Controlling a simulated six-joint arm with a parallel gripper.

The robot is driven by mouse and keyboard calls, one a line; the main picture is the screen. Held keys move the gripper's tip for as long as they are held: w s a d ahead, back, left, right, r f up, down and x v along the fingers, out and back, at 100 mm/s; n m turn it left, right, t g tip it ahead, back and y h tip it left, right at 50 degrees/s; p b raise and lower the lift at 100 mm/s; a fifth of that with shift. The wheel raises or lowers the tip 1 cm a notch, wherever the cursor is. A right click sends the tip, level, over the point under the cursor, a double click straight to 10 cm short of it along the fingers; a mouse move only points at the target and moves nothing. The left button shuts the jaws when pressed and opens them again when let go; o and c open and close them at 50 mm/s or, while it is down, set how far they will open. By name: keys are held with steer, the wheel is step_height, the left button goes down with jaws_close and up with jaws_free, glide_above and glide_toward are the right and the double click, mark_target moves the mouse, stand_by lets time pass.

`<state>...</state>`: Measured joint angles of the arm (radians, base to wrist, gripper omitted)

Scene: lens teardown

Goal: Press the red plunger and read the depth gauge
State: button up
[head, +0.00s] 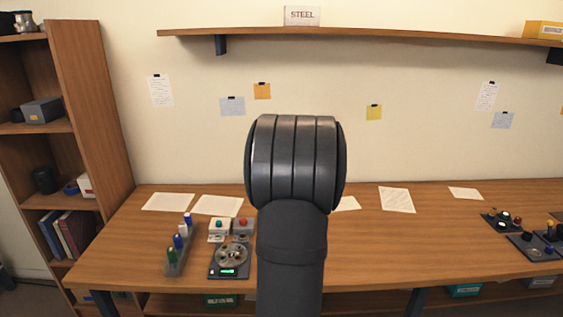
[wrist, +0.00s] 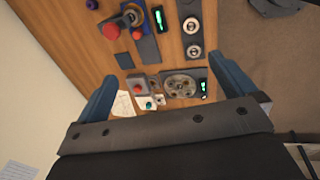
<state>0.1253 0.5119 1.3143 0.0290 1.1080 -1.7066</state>
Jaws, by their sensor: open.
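My gripper (wrist: 165,68) is open and empty in the wrist view, with its two blue fingers wide apart above the table. In the head view my dark arm fills the middle and hides the gripper. A thick red knob (wrist: 110,31) stands near the top left of the wrist view, beyond the left finger. A smaller red button (wrist: 138,88) on a grey box shows between the fingers; the head view has it too (head: 244,222). Which one is the plunger I cannot tell. Green displays glow on two dark units (wrist: 158,18) (wrist: 204,87); their readings are too small.
A round metal disc (head: 232,255) sits on the dark unit at the left of the table. A rack of coloured pegs (head: 180,246) stands beside it. Control plates with knobs (head: 540,246) lie at the far right. Paper sheets lie along the back; the table's right middle is clear.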

steer(key=shift+w, duration=0.2)
steer(key=c, duration=0.7)
steer(key=w+m, duration=0.3)
steer(key=w+d+m, duration=0.1)
steer(key=m, duration=0.1)
steer(key=shift+w+r+g, duration=0.1)
steer(key=shift+w+g, duration=0.15)
steer(key=shift+g, duration=0.15)
jaws_close()
steer(key=w+d+f+m+g, duration=0.2)
steer(key=w+m, duration=0.6)
steer(key=m, duration=0.8)
steer(key=shift+w+d+g, duration=0.2)
steer(key=shift+w+g, duration=0.05)
steer(key=shift+g, duration=0.15)
steer(key=shift+f, duration=0.1)
steer(key=shift+s+a+f, duration=0.1)
steer(key=shift+s+f, duration=0.1)
steer(key=shift+f, duration=1.5)
steer(key=shift+s+f, duration=0.15)
steer(key=shift+f, duration=1.5)
steer(key=shift+f, duration=0.15)
